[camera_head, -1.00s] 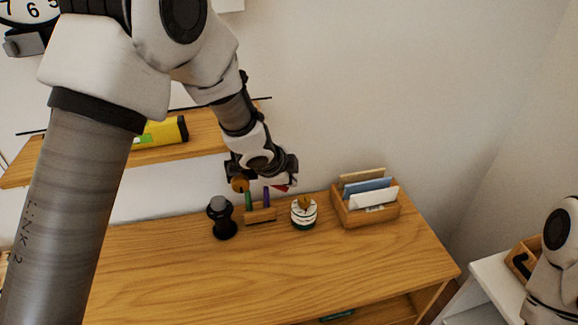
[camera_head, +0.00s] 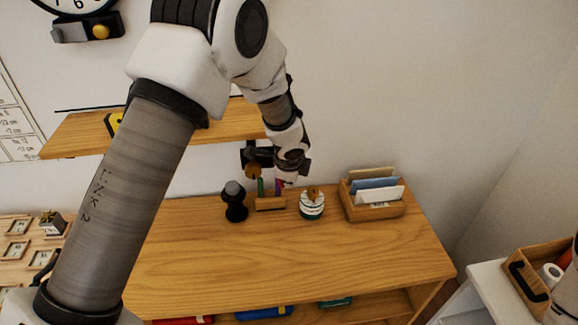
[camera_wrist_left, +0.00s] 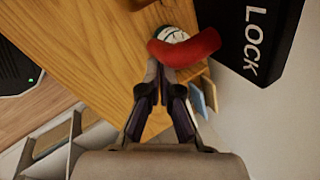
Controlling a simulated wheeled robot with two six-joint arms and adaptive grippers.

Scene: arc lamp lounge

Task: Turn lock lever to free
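The lock is a black box (camera_wrist_left: 262,35) lettered "LOCK" at the upper right of the left wrist view. Its red lever (camera_wrist_left: 190,49) lies roughly level, beside the box. My left gripper (camera_wrist_left: 165,73) has its fingers drawn together, with the tips at the lever's left part. The lever partly covers the tips, so I cannot tell whether they grip or only touch it. In the head view my left gripper (camera_head: 284,176) is by the wall above the wooden cabinet, largely hiding the lock. My right gripper is out of view.
Below on the cabinet top (camera_head: 190,260) stand a black grinder-like object (camera_head: 235,203), a pen holder (camera_head: 271,204), a striped pot (camera_head: 312,206) and a letter box (camera_head: 373,211). A wooden wall shelf (camera_head: 75,136) is at left. The cabinet's front top is clear.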

